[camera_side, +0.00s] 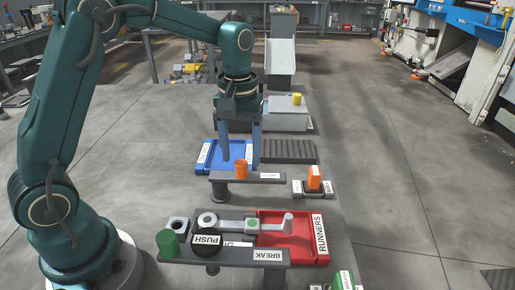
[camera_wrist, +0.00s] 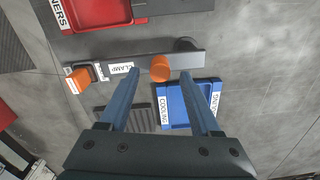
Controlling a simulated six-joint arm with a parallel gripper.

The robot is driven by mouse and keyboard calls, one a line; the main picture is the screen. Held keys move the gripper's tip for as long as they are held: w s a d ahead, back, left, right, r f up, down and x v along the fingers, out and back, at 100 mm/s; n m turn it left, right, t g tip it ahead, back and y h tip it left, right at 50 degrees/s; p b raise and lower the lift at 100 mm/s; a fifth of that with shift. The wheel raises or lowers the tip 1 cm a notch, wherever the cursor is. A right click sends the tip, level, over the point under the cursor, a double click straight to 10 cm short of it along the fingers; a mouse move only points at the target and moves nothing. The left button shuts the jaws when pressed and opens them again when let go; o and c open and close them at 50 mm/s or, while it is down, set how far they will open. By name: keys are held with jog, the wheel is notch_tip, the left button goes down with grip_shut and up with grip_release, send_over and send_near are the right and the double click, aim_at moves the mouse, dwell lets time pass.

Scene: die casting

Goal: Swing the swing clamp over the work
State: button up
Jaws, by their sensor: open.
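The swing clamp is a grey bar (camera_side: 221,177) on a dark post, with a CLAMP label and an upright orange knob (camera_side: 241,169). The bar lies crosswise in front of the blue tray; its labelled end points right, towards an orange block (camera_side: 314,178) on a small labelled base. The clamp bar also shows in the wrist view (camera_wrist: 205,60), with its knob (camera_wrist: 160,69). My gripper (camera_side: 241,160) is open, fingers pointing down, at the knob. In the wrist view the knob appears between the fingertips (camera_wrist: 158,76); whether they touch it is unclear. I cannot tell which part is the work.
A blue COOLING tray (camera_side: 205,156) and a dark ribbed plate (camera_side: 290,151) lie behind the clamp. In front are a red RUNNERS tray (camera_side: 318,258), a BREAK bar (camera_side: 230,256) with a green knob (camera_side: 168,243), and a black PUSH button (camera_side: 207,240). The floor at right is clear.

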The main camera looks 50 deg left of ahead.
jog(key=shift+f, duration=0.75)
grip_shut()
dwell(0.9)
